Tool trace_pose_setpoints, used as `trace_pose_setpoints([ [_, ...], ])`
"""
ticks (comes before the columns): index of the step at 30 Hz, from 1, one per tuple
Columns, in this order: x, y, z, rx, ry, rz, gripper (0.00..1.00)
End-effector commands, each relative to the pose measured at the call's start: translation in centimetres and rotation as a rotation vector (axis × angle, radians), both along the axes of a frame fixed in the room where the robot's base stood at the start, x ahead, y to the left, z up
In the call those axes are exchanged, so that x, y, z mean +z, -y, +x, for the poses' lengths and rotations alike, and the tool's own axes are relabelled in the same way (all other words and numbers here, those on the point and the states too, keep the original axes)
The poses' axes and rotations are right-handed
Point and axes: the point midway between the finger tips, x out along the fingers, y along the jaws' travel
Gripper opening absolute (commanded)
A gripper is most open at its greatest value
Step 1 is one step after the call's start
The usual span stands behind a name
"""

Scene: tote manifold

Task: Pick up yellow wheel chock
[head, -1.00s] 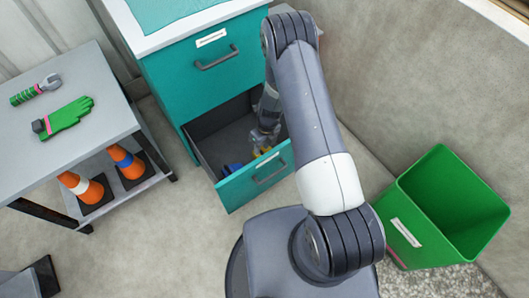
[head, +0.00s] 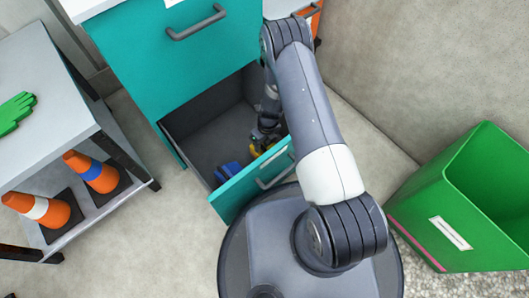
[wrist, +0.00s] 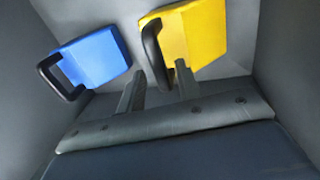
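The yellow wheel chock (wrist: 197,38) lies in the open drawer, with its black handle (wrist: 155,50) on its left side in the wrist view. In the head view only a small yellow part (head: 256,148) shows beside my gripper (head: 263,141). In the wrist view my gripper (wrist: 157,80) is open, its two fingers apart. The near end of the black handle shows between the fingertips; I cannot tell whether they touch it. A blue chock-like block (wrist: 92,58) with a black handle lies to the left, and it also shows in the head view (head: 227,171).
The teal drawer front (head: 252,185) and the drawer walls stand close around my gripper. A grey table (head: 45,100) with a green glove (head: 14,111) on top and orange cones (head: 92,171) below is at left. A green bin (head: 440,205) stands at right.

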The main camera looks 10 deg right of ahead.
Motion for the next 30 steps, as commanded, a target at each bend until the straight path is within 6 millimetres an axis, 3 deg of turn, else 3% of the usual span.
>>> trace_pose_setpoints([
  [1, -1.5, -0.15, -0.11, 0.001, -0.001, 0.0, 0.33],
  [3, -2.12, -0.26, -0.19, 0.001, 0.0, 0.0, 0.33],
  [10, -2.03, -0.3, -0.19, 0.0, 0.001, 0.001, 0.33],
  [22, -2.02, -0.29, -0.2, 0.0, 0.0, 0.0, 0.01],
  [30, -2.02, -0.28, -0.2, 0.0, 0.0, 0.0, 0.0],
])
